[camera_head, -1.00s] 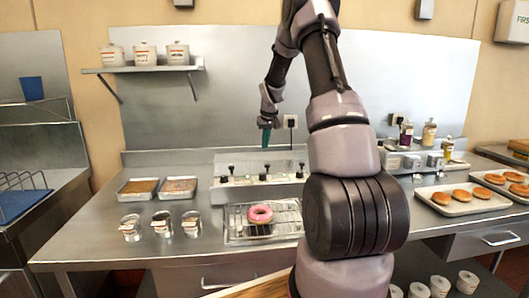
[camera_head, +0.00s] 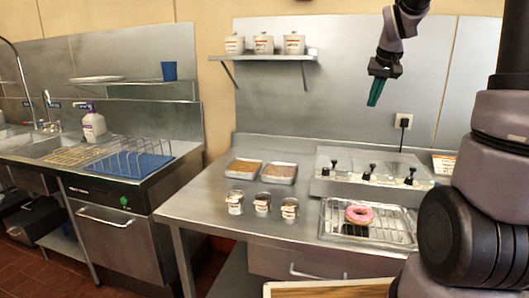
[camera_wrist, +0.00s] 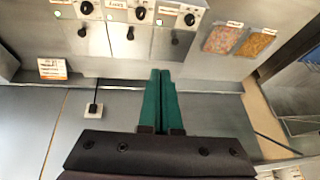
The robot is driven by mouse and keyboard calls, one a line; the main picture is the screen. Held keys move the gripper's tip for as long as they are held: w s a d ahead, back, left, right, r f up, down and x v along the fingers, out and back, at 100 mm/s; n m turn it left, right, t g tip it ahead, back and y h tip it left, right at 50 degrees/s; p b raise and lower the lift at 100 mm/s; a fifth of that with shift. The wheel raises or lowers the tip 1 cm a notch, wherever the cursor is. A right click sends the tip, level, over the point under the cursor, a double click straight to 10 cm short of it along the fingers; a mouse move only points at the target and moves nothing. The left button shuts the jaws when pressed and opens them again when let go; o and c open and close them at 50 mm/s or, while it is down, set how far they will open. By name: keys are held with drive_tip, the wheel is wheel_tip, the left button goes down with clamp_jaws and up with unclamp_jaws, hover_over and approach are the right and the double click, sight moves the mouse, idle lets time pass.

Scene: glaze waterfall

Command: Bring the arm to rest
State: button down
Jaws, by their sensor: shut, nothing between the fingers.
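My gripper (camera_head: 375,92) is raised in front of the steel back wall, above the counter, with its green fingers pointing down. In the wrist view the two green fingers (camera_wrist: 160,100) lie together, shut and empty. My arm runs up the right side of the head view and bends out of the top of the picture. A pink glazed donut (camera_head: 359,214) lies on a wire rack tray (camera_head: 395,232) below the gripper, well apart from it.
A dispenser with black levers (camera_head: 340,188) stands under the gripper. Two topping trays (camera_head: 280,173) and several cans (camera_head: 262,204) stand to its left. A shelf (camera_head: 270,57) with white pots hangs on the wall. A sink station with a dish rack (camera_head: 140,165) is at far left.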

drive_tip(key=s+a+r+t+y, duration=0.1)
drive_tip(key=s+a, duration=0.3)
drive_tip(key=s, duration=0.8)
drive_tip(key=s+a+r+m+t+y, duration=0.1)
drive_tip(key=s+a, duration=0.4)
drive_tip(key=s, duration=0.8)
drive_tip(key=shift+r+m, duration=0.3)
drive_tip(key=shift+r, duration=0.4)
